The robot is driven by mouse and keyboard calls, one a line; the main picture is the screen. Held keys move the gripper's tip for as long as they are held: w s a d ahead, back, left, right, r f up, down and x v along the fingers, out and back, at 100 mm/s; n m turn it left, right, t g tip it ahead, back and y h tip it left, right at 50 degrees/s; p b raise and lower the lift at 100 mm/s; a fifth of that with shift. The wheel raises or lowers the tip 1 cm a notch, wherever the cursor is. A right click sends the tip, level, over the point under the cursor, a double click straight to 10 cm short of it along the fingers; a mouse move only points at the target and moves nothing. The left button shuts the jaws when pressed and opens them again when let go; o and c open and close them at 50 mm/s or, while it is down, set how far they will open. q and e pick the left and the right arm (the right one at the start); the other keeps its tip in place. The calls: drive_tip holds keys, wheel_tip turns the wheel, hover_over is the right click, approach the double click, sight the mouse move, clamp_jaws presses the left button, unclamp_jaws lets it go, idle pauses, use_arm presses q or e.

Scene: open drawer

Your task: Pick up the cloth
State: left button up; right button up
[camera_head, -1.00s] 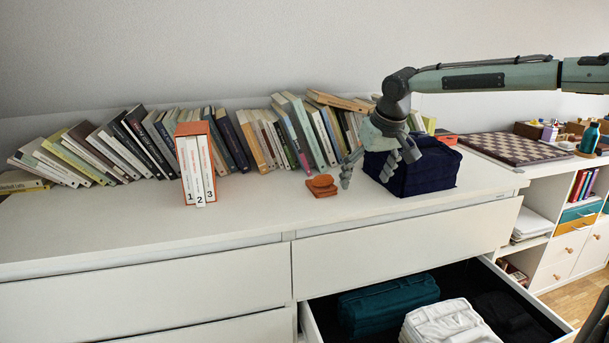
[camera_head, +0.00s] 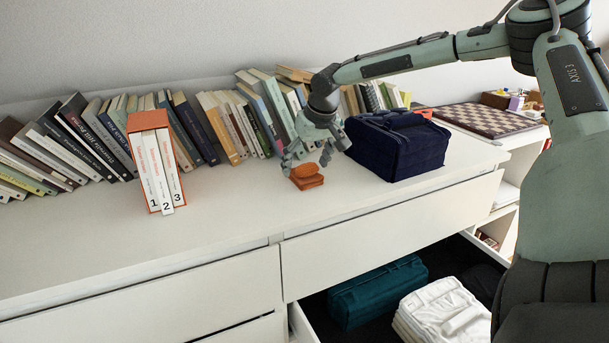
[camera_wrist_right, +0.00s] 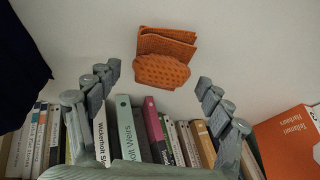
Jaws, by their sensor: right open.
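A small folded orange cloth (camera_head: 306,176) lies on the white dresser top, in front of the row of books. My right gripper (camera_head: 306,163) is open just above and behind it, pointing down. In the right wrist view the orange cloth (camera_wrist_right: 165,58) shows beyond the fingertips and centred between them, with the open fingers (camera_wrist_right: 157,82) to either side and nothing held. My left gripper does not show.
Leaning books (camera_head: 215,125) line the wall behind the gripper. An orange-and-white boxed book set (camera_head: 155,165) stands to the left. The open drawer below holds a teal bundle (camera_head: 378,290) and a white folded stack (camera_head: 440,310). The dresser's front left is clear.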

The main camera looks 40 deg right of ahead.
drive_tip(key=shift+x, duration=0.85)
drive_tip(key=shift+r, duration=0.1)
drive_tip(key=c, duration=0.8)
drive_tip(key=shift+c, duration=0.2)
wheel_tip(320, 180, up, 10)
